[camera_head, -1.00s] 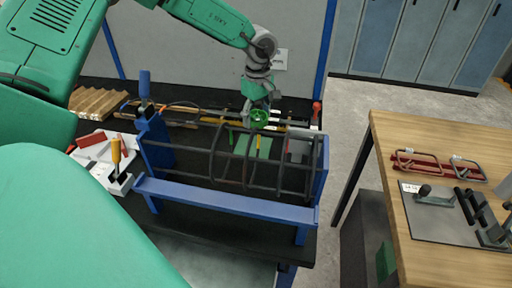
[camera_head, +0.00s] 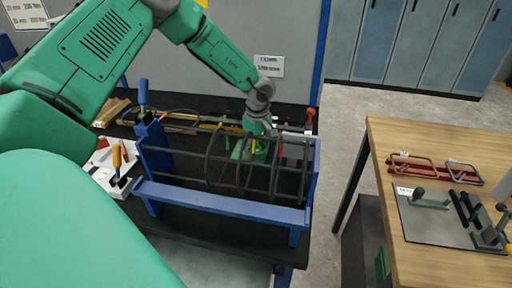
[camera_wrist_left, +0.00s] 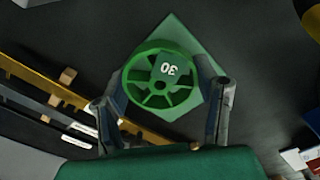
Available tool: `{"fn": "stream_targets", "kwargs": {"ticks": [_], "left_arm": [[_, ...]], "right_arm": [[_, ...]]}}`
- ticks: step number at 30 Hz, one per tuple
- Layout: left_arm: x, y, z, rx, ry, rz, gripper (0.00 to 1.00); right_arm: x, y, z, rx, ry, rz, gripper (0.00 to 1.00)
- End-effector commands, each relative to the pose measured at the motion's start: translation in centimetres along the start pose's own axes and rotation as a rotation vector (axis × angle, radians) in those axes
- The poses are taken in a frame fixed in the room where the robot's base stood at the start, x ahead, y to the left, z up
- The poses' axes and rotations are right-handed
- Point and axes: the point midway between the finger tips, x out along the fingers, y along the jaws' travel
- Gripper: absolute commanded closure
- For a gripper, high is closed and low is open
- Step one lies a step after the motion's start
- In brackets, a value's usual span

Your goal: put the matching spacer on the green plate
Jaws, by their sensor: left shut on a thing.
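A round green spacer (camera_wrist_left: 137,73) with spokes and the number 30 is between the fingers of my left gripper (camera_wrist_left: 161,88). My left gripper is shut on it. The green plate (camera_wrist_left: 181,30) lies under and behind the spacer on the dark bench top, turned like a diamond in the wrist view. In the head view my left gripper (camera_head: 261,133) reaches down behind the rebar cage, with the spacer (camera_head: 260,151) low over the plate (camera_head: 239,151). Bars partly hide both. I cannot tell whether spacer and plate touch. My right gripper is not in view.
The rebar cage (camera_head: 208,158) stands in a blue frame (camera_head: 222,202) in front of the gripper. Long rods and a yellow bar (camera_wrist_left: 40,90) lie left of the spacer in the wrist view. A white tray (camera_head: 119,187) with tools is at the left; a wooden table (camera_head: 430,145) stands right.

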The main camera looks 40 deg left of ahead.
Motion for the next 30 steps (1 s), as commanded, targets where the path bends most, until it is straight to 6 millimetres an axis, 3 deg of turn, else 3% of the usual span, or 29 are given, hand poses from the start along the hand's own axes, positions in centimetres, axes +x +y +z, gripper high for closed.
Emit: {"fn": "stream_targets", "kwargs": {"ticks": [5, 6, 8, 21, 30], "left_arm": [[1.4, -0.4, -1.4, -0.007, -0.013, 0.0, 0.68], [1.5, -0.5, -1.6, -0.007, -0.015, 0.0, 0.41], [1.5, -0.4, -1.8, -0.007, -0.015, 0.0, 0.23], [1.0, -0.3, -0.5, -0.006, 0.001, -0.008, 0.23], [0.9, -0.3, -0.9, -0.006, -0.006, -0.003, 0.23]], "right_arm": [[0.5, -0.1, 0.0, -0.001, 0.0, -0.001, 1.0], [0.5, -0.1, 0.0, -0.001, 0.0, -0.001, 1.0], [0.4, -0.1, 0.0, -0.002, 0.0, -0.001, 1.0], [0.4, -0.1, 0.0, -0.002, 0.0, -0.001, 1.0], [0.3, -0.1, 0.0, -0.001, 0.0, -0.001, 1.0]]}}
